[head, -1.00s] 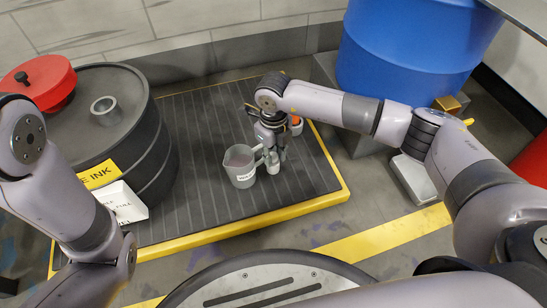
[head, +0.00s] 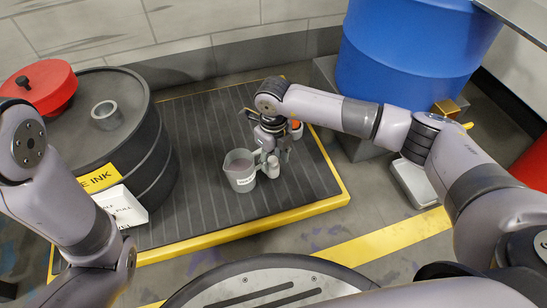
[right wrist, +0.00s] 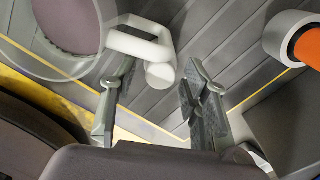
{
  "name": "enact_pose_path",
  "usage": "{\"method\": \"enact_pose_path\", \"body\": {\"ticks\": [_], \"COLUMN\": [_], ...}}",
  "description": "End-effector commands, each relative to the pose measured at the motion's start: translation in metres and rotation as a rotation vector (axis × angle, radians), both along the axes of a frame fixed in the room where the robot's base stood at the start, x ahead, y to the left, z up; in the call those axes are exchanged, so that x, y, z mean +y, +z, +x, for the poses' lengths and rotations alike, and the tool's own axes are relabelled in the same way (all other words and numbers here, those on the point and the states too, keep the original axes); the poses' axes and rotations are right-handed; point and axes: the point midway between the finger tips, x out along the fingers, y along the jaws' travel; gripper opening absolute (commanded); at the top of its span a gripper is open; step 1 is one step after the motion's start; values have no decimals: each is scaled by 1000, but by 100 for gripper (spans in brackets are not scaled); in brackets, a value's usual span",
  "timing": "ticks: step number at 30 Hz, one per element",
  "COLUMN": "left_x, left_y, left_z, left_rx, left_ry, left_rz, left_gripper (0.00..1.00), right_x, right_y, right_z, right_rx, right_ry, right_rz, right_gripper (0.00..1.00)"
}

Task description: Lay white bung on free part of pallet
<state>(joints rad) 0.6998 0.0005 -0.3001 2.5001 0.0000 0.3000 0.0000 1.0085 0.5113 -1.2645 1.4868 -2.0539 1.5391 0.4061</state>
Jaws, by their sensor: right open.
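The white bung (head: 273,166) is a small pale cylinder on the dark ribbed pallet (head: 200,212), just right of the grey labelled jug (head: 240,172). In the right wrist view the bung (right wrist: 160,76) shows its round end beside the jug's handle (right wrist: 140,42); whether they touch I cannot tell. My right gripper (head: 279,152) is above the pallet, close to the bung. In its wrist view the two fingers (right wrist: 152,105) are apart with nothing clamped between them. My left arm comes in at the left, but its gripper is out of view.
A black drum (head: 150,150) with a yellow ink label stands on the pallet's left. A red lid or knob piece (head: 45,88) sits on it. An orange-filled cup (head: 296,128) stands behind my right gripper. A blue barrel (head: 400,60) is behind right. The pallet's front is clear.

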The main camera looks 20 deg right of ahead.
Motion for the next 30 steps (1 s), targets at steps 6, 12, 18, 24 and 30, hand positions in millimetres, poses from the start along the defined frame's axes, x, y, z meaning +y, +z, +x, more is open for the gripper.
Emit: {"method": "enact_pose_path", "body": {"ticks": [6,12,18,24,30], "left_x": [0,0,0,0,0], "left_y": [15,42,68,78,76], "left_z": [0,0,0,-1,-1], "left_rx": [0,0,-1,-2,-2], "left_ry": [0,0,1,1,0], "left_rz": [0,0,-1,0,0], "left_gripper": [40,40,40,40,40], "right_x": [0,0,0,0,0], "right_y": [22,61,104,123,122], "right_z": [1,1,1,0,0], "right_rx": [-2,-3,-2,0,0], "right_ry": [0,0,0,0,-1], "right_rz": [0,1,0,0,0], "right_gripper": [43,43,43,43,43]}}
